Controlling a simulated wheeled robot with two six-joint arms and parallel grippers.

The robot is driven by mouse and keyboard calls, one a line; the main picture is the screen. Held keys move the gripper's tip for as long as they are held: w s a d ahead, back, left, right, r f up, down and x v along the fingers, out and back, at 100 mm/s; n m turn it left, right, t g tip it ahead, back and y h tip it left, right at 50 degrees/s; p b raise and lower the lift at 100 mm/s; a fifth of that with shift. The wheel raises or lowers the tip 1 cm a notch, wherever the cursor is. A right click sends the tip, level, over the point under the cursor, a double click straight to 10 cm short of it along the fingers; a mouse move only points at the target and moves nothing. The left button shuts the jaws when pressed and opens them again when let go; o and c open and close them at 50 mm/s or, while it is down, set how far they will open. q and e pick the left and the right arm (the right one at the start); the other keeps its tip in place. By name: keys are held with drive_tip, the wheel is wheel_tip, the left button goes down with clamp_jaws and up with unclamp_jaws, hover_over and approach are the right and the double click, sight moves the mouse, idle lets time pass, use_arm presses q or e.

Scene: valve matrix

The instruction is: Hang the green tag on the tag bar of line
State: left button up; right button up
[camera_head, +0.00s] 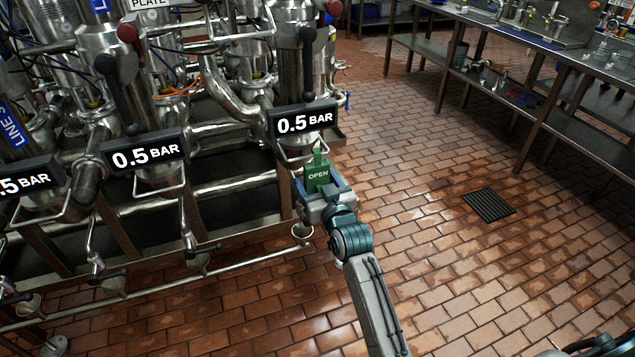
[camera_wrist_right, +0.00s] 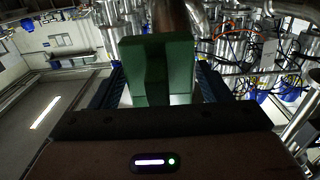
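The green tag (camera_head: 318,177), marked OPEN, is held upright in my right gripper (camera_head: 323,193), just below the rightmost 0.5 BAR display. In the right wrist view the green tag (camera_wrist_right: 157,68) sits between the two dark fingers of the right gripper (camera_wrist_right: 158,88). A steel tag bar (camera_head: 301,153) hangs under the rightmost display (camera_head: 306,119). The tag's top is close to this bar; I cannot tell whether they touch. My left gripper is not clearly in view.
More displays (camera_head: 145,154) with bars beneath stand to the left, among steel pipes and valves. A steel workbench (camera_head: 500,40) stands at the back right. The tiled floor (camera_head: 430,200) with a drain grate (camera_head: 488,204) is clear on the right.

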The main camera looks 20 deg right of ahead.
drive_tip(key=shift+o, duration=0.7)
